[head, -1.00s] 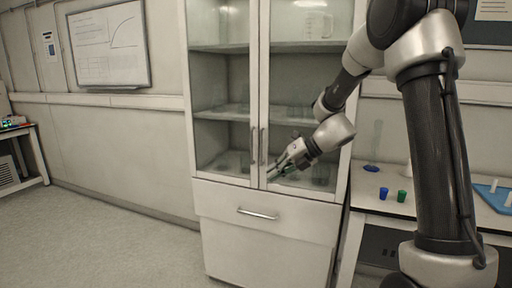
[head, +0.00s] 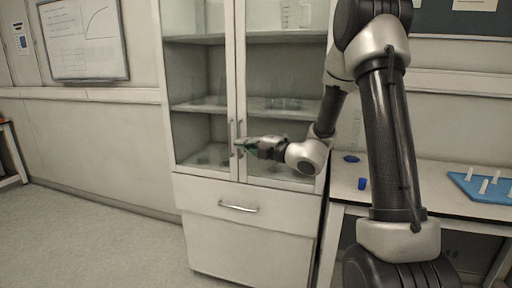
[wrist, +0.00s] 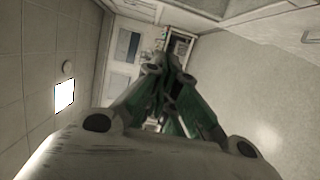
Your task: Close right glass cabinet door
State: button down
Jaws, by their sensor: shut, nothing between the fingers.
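The glass cabinet has two glass doors above a drawer. The right glass door (head: 285,72) looks flush with the left glass door (head: 205,72) in the head view, with a narrow seam between them. Their upright handles stand side by side at this seam; the right handle (head: 241,130) is partly hidden by my gripper. My gripper (head: 240,147) is at the lower end of the handles, pointing left, with fingers together and empty. I cannot tell whether it touches the door. In the wrist view its green-sided fingers (wrist: 172,68) meet at the tips.
A drawer with a bar handle (head: 238,207) is below the doors. To the right, a bench (head: 410,180) holds a blue cup (head: 362,184) and a blue rack (head: 485,187). Open floor (head: 90,245) lies to the left.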

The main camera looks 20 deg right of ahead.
aim_at(239, 128)
jog(key=shift+w+a, duration=0.1)
jog(key=shift+w, duration=2.3)
jog(key=shift+m+t+h, duration=0.5)
jog(key=shift+m+h, duration=0.1)
jog(key=shift+h, duration=0.1)
jog(key=w+d, duration=0.1)
jog(key=w, duration=0.2)
jog(key=w+d, duration=0.1)
jog(key=w, duration=0.3)
jog(key=w+d, duration=0.1)
jog(key=w, duration=0.3)
jog(key=shift+w, duration=0.2)
jog(key=shift+w+r, duration=0.15)
jog(key=shift+w, duration=0.15)
jog(key=shift+d, duration=0.1)
jog(key=shift+s, duration=0.1)
